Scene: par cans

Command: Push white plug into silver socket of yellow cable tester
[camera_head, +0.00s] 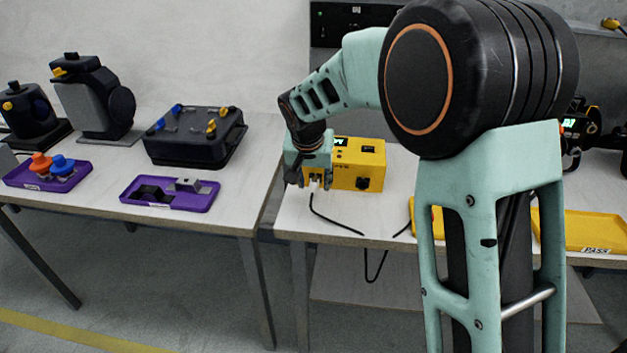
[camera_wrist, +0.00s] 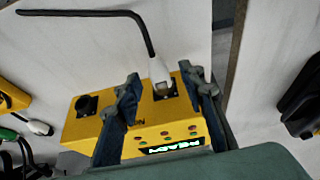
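The yellow cable tester (camera_head: 372,171) stands on the right-hand table; it also shows in the wrist view (camera_wrist: 143,127), with a lit green display. The white plug (camera_wrist: 159,71) on a black cable is at the silver socket (camera_wrist: 166,89), its end over the socket mouth. I cannot tell how deep it sits. In the head view the white plug (camera_head: 314,186) shows just below my gripper (camera_head: 309,181). In the wrist view my gripper (camera_wrist: 158,76) is open, one finger on each side of the plug, with visible gaps. The socket is hidden in the head view.
A black round part (camera_wrist: 87,105) sits on the tester beside the socket. Another white plug (camera_wrist: 40,128) lies at the left. A yellow tray marked PASS (camera_head: 580,232) is at the right. Purple trays (camera_head: 196,204) and black devices stand on the left table, across a gap.

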